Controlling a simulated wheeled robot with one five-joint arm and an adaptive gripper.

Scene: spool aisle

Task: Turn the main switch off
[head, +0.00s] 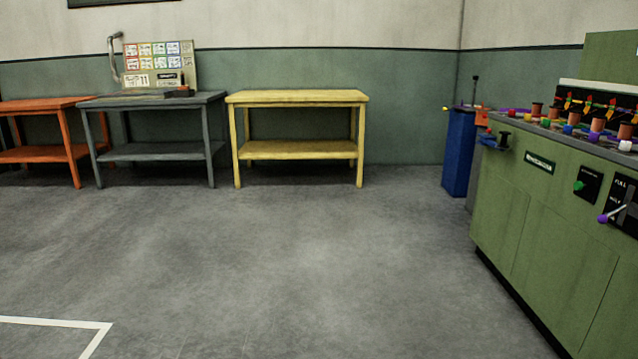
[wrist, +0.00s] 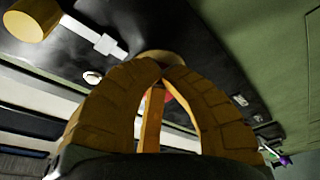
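In the wrist view my gripper (wrist: 166,71) has its two brown fingers curved in until their tips nearly meet. My gripper is not seen in the head view. There the green machine (head: 545,215) stands at the right, with a green knob (head: 579,186) on a small black plate.
A lever with a purple knob (head: 602,218) sits at the machine's right. In the wrist view a yellow knob (wrist: 33,19) is at the top left. A blue cabinet (head: 458,155) stands behind the machine. A yellow table (head: 297,97) is at the back wall. The floor is clear.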

